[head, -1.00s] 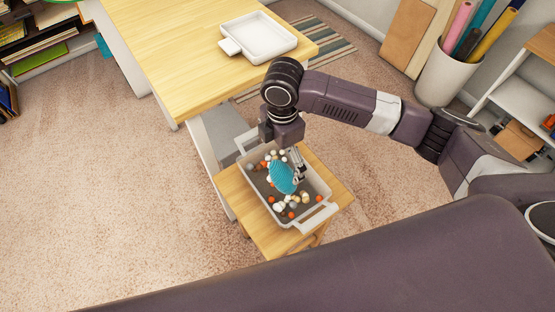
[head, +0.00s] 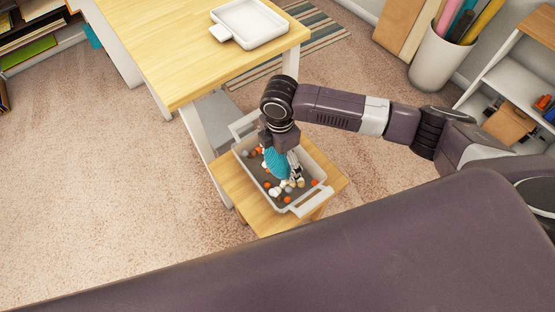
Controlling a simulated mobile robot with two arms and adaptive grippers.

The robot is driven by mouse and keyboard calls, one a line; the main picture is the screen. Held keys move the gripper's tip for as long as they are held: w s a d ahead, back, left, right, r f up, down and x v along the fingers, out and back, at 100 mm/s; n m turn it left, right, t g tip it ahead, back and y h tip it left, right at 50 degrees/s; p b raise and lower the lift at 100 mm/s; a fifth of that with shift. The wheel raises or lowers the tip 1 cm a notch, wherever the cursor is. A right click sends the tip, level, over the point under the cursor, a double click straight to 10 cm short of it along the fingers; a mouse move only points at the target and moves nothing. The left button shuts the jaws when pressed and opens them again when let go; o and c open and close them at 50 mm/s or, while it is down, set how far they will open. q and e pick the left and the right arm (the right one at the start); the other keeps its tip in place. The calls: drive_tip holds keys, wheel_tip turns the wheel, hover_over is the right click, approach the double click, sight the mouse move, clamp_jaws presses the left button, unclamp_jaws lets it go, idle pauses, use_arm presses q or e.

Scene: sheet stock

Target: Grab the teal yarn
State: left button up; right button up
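The teal yarn (head: 275,162) is a rounded, elongated bundle in the light grey bin (head: 306,205) on a small wooden stand. My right gripper (head: 294,172) points down into the bin. Its visible finger is beside the yarn's right side, and the gripper body hides the yarn's upper part. The other finger is hidden, so I cannot tell whether it is open or closed on the yarn. My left gripper is not in view.
Several small orange, white and grey balls lie in the bin around the yarn. A wooden table (head: 180,62) with a white tray (head: 249,40) stands behind. A bucket of rolls (head: 438,62) and white shelving (head: 500,85) are at right. Carpet (head: 90,190) at left is clear.

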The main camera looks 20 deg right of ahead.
drive_tip(key=c, duration=0.9)
drive_tip(key=shift+r, duration=0.15)
